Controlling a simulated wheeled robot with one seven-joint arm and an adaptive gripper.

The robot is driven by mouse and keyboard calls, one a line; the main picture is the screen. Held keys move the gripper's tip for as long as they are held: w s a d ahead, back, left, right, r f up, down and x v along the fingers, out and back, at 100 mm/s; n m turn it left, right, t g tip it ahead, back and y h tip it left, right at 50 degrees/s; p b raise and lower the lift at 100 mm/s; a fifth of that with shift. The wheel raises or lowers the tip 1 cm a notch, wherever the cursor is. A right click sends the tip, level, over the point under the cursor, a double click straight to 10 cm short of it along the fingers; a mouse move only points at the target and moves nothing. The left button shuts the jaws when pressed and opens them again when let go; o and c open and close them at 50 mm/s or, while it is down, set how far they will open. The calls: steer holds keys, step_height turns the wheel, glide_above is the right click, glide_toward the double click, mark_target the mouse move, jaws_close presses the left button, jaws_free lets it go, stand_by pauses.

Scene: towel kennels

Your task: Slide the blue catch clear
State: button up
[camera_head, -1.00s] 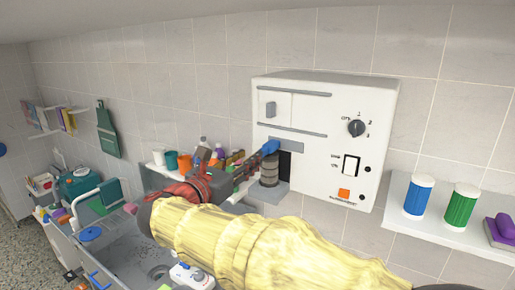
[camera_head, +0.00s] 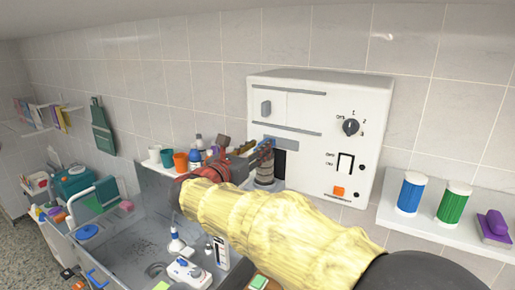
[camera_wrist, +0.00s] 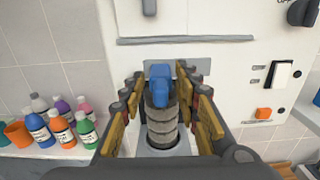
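The blue catch (camera_wrist: 160,78) is on the front of a white wall box, just above a ribbed grey cylinder (camera_wrist: 162,122). In the head view the catch (camera_head: 268,142) is mostly hidden by my gripper (camera_head: 258,153). In the wrist view my gripper (camera_wrist: 163,92) is open, one finger on each side of the catch and cylinder. Gaps show between the fingers and the cylinder; whether a fingertip touches the catch I cannot tell. The white box (camera_head: 300,100) has a sliding panel with a grey handle above the catch.
The box carries a dial (camera_head: 351,127), a rocker switch (camera_head: 345,163) and an orange button (camera_head: 338,191). Several bottles (camera_wrist: 62,128) and cups stand on a ledge to the left. A shelf (camera_head: 425,226) at right holds a blue and a green canister. A sink (camera_head: 135,250) lies below left.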

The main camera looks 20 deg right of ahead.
steer(key=shift+c, duration=0.9)
jaws_close()
